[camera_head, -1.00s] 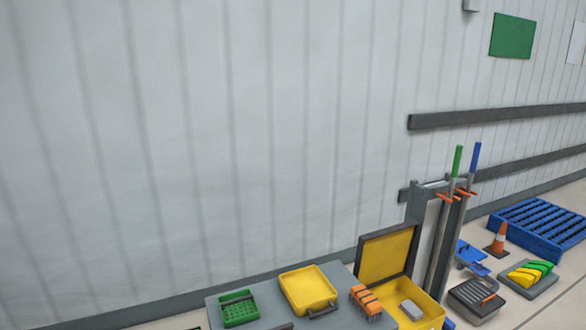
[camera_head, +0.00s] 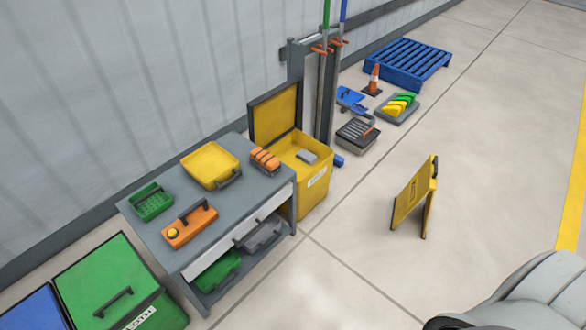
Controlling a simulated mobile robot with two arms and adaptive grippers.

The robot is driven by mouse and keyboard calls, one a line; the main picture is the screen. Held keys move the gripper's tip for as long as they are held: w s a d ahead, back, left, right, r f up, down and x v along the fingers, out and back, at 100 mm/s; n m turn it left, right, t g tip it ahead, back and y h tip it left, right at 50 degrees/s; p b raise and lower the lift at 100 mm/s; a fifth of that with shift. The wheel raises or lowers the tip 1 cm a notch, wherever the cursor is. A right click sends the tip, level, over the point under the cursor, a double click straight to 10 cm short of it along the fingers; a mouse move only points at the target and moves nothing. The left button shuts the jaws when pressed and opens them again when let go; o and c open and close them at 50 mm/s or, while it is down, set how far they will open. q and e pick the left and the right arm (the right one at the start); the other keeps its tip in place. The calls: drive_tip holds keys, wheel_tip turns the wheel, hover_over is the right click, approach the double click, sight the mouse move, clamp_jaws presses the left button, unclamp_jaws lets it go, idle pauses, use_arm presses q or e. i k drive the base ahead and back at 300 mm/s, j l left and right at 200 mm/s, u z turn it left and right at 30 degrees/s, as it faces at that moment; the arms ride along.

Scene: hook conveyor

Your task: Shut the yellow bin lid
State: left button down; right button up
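The yellow bin (camera_head: 312,190) stands on the floor at the right end of the grey bench. Its lid (camera_head: 275,117), yellow inside with a dark rim, is open and stands upright at the back of the bin. A small grey block (camera_head: 306,157) shows inside the bin's opening. Neither of my grippers is in view.
The grey bench (camera_head: 232,204) holds a yellow tray, a green basket, an orange box and orange brushes. A green lidded bin (camera_head: 110,278) stands at lower left. A yellow floor sign (camera_head: 413,200) stands right of the yellow bin, with clear floor between. A tool rack (camera_head: 308,65) stands behind.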

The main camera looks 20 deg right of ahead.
sight(273, 115)
drive_tip(key=z, duration=0.25)
drive_tip(key=i+l+z, duration=0.15)
drive_tip(key=z, duration=0.2)
drive_tip(key=i+z, duration=0.55)
drive_tip(key=z, duration=0.15)
